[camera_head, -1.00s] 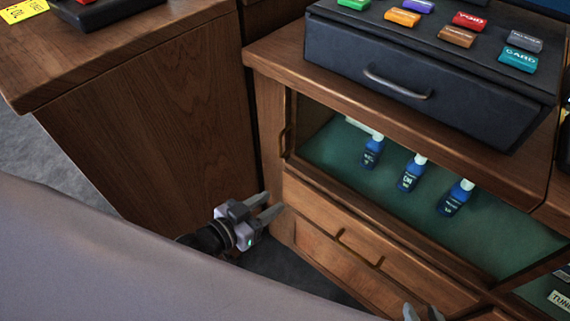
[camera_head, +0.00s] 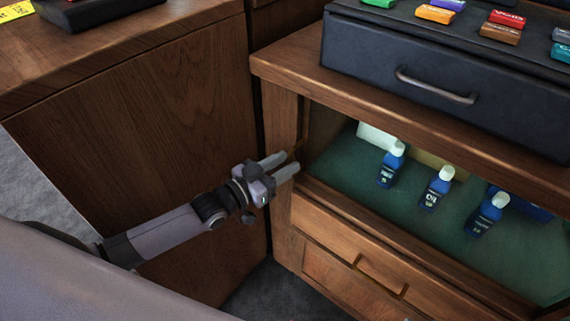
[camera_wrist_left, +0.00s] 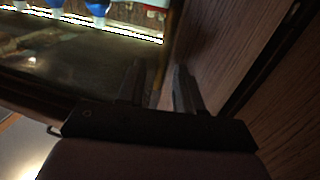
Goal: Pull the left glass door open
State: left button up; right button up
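The left glass door (camera_head: 350,185) is a clear pane on the wooden cabinet, and bottles show behind it. It appears closed. Its thin brass handle (camera_head: 298,146) is upright at the pane's left edge. My left gripper (camera_head: 285,163) is at this handle, with its two fingers apart and their tips close to it. In the left wrist view the two dark fingers (camera_wrist_left: 160,88) are spread, and a brownish strip, likely the handle (camera_wrist_left: 163,62), shows between them. Whether they touch it cannot be told. My right gripper is not in view.
Blue bottles (camera_head: 435,190) stand on the green shelf behind the glass. A drawer with a brass pull (camera_head: 380,275) is below. A black cash drawer (camera_head: 440,75) sits on top. A wooden counter (camera_head: 150,130) stands close on the left, leaving a narrow gap.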

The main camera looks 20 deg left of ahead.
pick_arm(q)
jog(key=shift+w+d, duration=0.2)
jog(key=shift+w, duration=0.15)
jog(key=shift+c, duration=0.3)
grip_shut()
dwell(1.0)
